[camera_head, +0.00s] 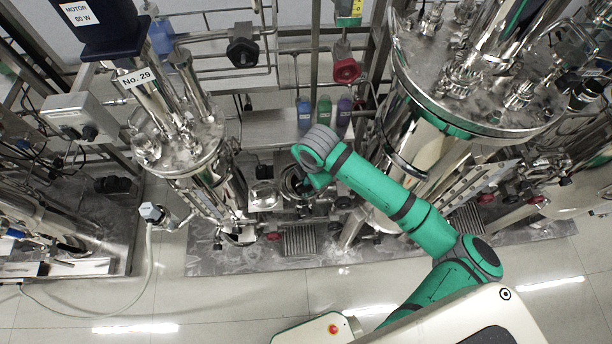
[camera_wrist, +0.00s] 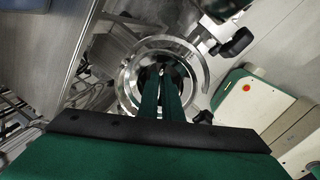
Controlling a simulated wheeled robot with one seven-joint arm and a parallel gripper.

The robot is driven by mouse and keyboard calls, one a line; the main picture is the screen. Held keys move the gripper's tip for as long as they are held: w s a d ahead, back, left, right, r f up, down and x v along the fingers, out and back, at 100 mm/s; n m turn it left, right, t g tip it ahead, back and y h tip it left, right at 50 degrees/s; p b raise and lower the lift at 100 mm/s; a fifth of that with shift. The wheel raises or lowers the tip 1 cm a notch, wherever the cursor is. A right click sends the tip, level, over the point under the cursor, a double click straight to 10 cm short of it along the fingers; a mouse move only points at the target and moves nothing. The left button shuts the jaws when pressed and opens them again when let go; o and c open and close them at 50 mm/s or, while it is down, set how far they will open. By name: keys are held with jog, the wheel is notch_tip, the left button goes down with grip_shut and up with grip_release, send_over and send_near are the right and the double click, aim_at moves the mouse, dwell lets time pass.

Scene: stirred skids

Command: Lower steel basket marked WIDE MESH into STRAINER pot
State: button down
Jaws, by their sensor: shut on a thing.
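In the wrist view, my gripper's two green fingers (camera_wrist: 163,75) point into a round, open steel vessel (camera_wrist: 203,70) with a wide bright rim. The fingers are close together, and their tips are inside the rim. What they grip is mostly hidden by the fingers; it appears to be the steel basket. No WIDE MESH or STRAINER marking can be read, so I cannot tell basket wall from pot wall. In the head view, my gripper is largely hidden under my green arm, beside a small round steel vessel (camera_head: 292,182) at the middle of the skid.
A tall steel vessel (camera_head: 185,150) marked No. 29 stands left, and a large steel tank (camera_head: 430,130) stands close on the right. Pipes, a red valve handwheel (camera_head: 346,71) and coloured bottles (camera_head: 324,110) are behind. Open tiled floor (camera_head: 230,305) lies in front.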

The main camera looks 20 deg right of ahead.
jog(key=shift+f, duration=0.4)
jog(key=c, duration=1.9)
grip_release()
jog(key=shift+o, duration=0.2)
jog(key=shift+r, duration=0.1)
notch_tip(320, 180, up, 10)
jog(key=s, duration=0.2)
jog(key=shift+d+r, duration=0.25)
